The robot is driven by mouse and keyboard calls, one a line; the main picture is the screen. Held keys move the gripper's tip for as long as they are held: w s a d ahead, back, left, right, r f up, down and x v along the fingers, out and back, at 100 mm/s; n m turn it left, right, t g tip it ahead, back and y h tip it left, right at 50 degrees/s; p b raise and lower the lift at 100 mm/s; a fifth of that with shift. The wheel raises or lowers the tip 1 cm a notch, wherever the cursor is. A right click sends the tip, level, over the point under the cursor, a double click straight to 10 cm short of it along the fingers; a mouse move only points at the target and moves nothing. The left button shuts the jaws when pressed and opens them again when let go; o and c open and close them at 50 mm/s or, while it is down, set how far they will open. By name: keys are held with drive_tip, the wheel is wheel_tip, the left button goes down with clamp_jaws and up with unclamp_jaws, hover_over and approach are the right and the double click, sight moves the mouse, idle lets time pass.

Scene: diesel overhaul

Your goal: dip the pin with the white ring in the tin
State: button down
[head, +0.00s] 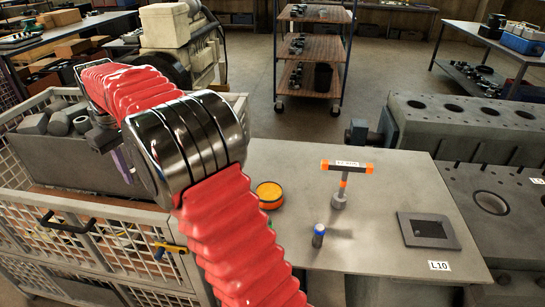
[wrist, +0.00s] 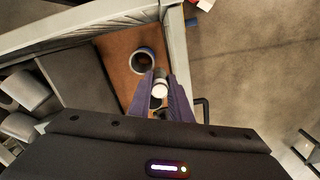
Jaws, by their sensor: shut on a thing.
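My gripper (wrist: 160,78) is shut on a pin (wrist: 159,90) between its purple fingers in the wrist view. A white band or end shows on this pin, with a darker part beyond it. An open round tin (wrist: 134,62) with a pale rim and dark inside stands on a brown board just beyond the fingertips, slightly left. The pin appears beside the tin's opening in this view; its height above the tin cannot be told. In the head view my arm hides most of the gripper, and the tin and held pin cannot be made out.
The mesh cart (head: 75,225) has pale frame rails, close around the gripper. Grey blocks (head: 58,123) lie in its bin. The table (head: 380,190) bears a blue-topped pin (head: 318,236), orange round container (head: 269,193), T-handled tool (head: 345,169) and dark square frame (head: 448,228).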

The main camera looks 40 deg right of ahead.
drive_tip(key=shift+s+d+r, duration=0.15)
drive_tip(key=shift+d, duration=0.25)
drive_tip(key=s+d+r+m+t, duration=0.1)
drive_tip(key=s+d+m+t, duration=0.1)
drive_tip(key=s+d, duration=1)
drive_tip(key=s+d+r+m+t, duration=0.2)
drive_tip(key=s+d+m, duration=0.1)
drive_tip(key=s+d, duration=1)
drive_tip(key=shift+s+d+r+m, duration=0.2)
drive_tip(key=shift+d+r+m, duration=0.15)
drive_tip(key=shift+d, duration=0.45)
drive_tip(key=shift+f+y, duration=0.2)
drive_tip(key=shift+y, duration=0.1)
drive_tip(key=shift+f, duration=2.85)
drive_tip(key=shift+f, duration=0.75)
drive_tip(key=shift+r, duration=0.1)
